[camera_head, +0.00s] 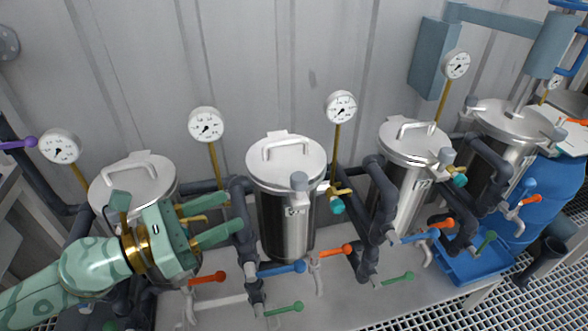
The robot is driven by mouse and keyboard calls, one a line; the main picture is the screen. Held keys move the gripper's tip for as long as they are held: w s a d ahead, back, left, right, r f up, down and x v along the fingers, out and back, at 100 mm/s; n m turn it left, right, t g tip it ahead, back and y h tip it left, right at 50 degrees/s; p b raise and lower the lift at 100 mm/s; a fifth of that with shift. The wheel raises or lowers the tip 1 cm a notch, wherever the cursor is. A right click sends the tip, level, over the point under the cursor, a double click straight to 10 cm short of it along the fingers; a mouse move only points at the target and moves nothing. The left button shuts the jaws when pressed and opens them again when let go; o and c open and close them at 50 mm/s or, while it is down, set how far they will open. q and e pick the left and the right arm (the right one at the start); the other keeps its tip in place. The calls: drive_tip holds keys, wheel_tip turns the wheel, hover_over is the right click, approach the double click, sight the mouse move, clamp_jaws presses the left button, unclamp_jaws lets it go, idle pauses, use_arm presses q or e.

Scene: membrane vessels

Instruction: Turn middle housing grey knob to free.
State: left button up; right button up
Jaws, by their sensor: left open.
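The middle housing (286,225) is a shiny steel cylinder with a round lid and a bar handle, standing between a left and a right housing. A grey knob (299,182) sits at the front edge of its lid, above a small label. Which way the knob is set is too small to tell. My left gripper (231,213) comes in from the lower left, in front of the left housing (133,180). Its two green fingers point right, apart and empty, close to the dark pipe left of the middle housing. They do not touch the knob. My right gripper is not in view.
Dark pipes (243,235) with red, blue and green lever handles stand between the housings. A teal knob (337,205) sits right of the middle housing. The right housing (404,190) has a similar grey knob. Gauges on brass stems stand behind. A blue barrel (550,190) is at right.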

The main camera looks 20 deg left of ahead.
use_arm(q)
drive_tip(key=p, duration=0.5)
approach(291, 180)
drive_tip(key=x, duration=0.5)
drive_tip(key=p+x, duration=0.1)
drive_tip(key=x, duration=0.4)
drive_tip(key=shift+w+d, duration=0.15)
drive_tip(key=shift+d, duration=0.05)
drive_tip(key=shift+w+d+f, duration=0.1)
drive_tip(key=shift+w+d, duration=0.3)
drive_tip(key=shift+w, duration=0.15)
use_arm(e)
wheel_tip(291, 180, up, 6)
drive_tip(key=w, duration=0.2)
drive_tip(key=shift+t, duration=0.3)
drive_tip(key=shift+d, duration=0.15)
use_arm(q)
drive_tip(key=c, duration=1)
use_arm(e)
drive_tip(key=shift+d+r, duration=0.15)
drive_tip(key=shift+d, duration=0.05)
